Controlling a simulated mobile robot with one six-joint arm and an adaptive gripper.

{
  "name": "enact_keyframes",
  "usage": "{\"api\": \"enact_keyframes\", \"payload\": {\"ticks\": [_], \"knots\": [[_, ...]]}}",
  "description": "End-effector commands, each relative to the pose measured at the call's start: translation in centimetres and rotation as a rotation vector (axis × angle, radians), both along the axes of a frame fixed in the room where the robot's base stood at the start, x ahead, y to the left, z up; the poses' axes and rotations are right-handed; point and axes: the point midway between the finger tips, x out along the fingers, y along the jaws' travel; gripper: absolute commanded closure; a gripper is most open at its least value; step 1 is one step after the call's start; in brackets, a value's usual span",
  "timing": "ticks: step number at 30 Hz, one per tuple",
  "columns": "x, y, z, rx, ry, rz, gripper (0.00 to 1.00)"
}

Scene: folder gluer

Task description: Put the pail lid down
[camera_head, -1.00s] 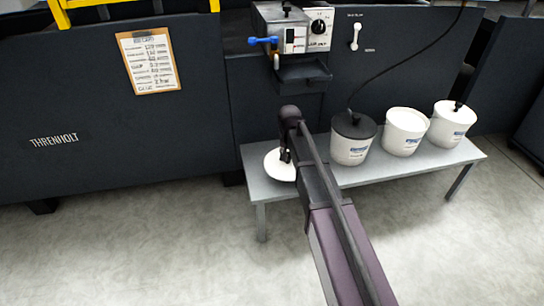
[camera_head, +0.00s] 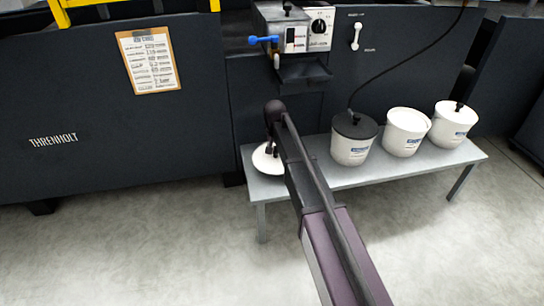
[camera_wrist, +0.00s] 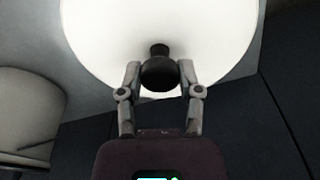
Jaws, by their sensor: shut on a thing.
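The pail lid (camera_head: 264,163) is a white disc with a black knob (camera_wrist: 159,74). It is over the left end of the grey bench (camera_head: 340,181); I cannot tell whether it touches the bench top. In the wrist view the lid (camera_wrist: 110,38) fills the upper middle. My gripper (camera_wrist: 160,72) is shut on the knob, one finger on each side. In the head view my arm hides the gripper and part of the lid.
On the bench stand a black-lidded pail (camera_head: 352,154) with a hose, a white pail (camera_head: 404,143) without a knob on top, and a white-lidded pail (camera_head: 450,131). The dark machine (camera_head: 180,110) with a glue unit (camera_head: 283,38) and drip tray (camera_head: 303,72) rises behind.

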Motion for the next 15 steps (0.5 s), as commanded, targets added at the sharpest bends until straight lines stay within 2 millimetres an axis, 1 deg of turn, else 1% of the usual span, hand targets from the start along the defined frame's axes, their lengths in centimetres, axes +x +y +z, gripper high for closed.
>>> {"api": "enact_keyframes", "payload": {"ticks": [1,9,15], "knots": [[0.0,0.0,-0.7,0.0,0.0,0.0,1.0],[0.0,0.0,-2.7,0.0,0.0,0.0,1.0],[0.0,-0.1,-3.1,0.0,0.0,-0.001,1.0]]}}
